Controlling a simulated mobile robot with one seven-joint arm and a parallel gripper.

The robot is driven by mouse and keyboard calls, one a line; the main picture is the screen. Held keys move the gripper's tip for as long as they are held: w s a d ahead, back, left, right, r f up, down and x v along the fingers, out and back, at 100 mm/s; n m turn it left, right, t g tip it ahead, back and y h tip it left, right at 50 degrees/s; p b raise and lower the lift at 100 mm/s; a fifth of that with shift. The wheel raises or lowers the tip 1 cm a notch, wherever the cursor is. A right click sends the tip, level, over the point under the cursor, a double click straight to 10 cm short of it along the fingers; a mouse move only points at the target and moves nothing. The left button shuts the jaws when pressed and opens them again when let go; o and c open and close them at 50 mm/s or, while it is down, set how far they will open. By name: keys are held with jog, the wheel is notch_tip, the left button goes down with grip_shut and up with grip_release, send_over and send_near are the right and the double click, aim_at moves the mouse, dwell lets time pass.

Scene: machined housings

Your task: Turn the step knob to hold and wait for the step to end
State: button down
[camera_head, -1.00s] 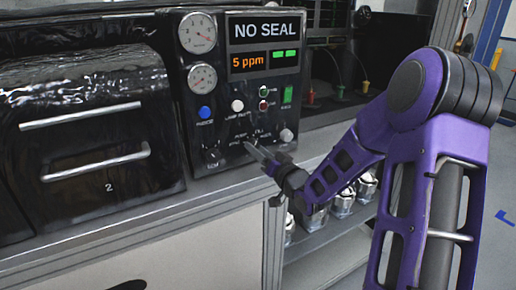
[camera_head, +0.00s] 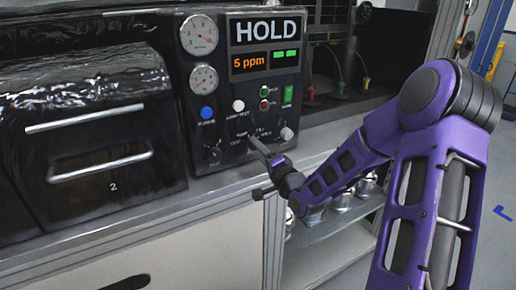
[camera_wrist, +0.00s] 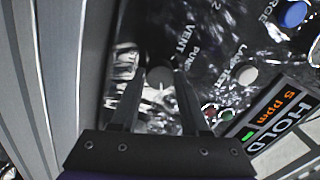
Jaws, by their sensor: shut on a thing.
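The control panel (camera_head: 222,110) is black, and its display (camera_head: 264,34) reads HOLD in white, with 5 ppm in orange and two green bars below. My gripper (camera_head: 256,145) reaches the lower part of the panel from the right. In the wrist view the two fingers close around a small round grey knob (camera_wrist: 160,76), with VENT lettering beside it. The display also shows in the wrist view (camera_wrist: 284,118).
A second knob (camera_head: 214,155) sits left of my gripper and a pale one (camera_head: 287,133) to its right.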

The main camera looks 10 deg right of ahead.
jog(key=shift+m, duration=0.4)
jog(key=shift+c, duration=2)
grip_release()
jog(key=shift+s, duration=0.1)
jog(key=v, duration=1.2)
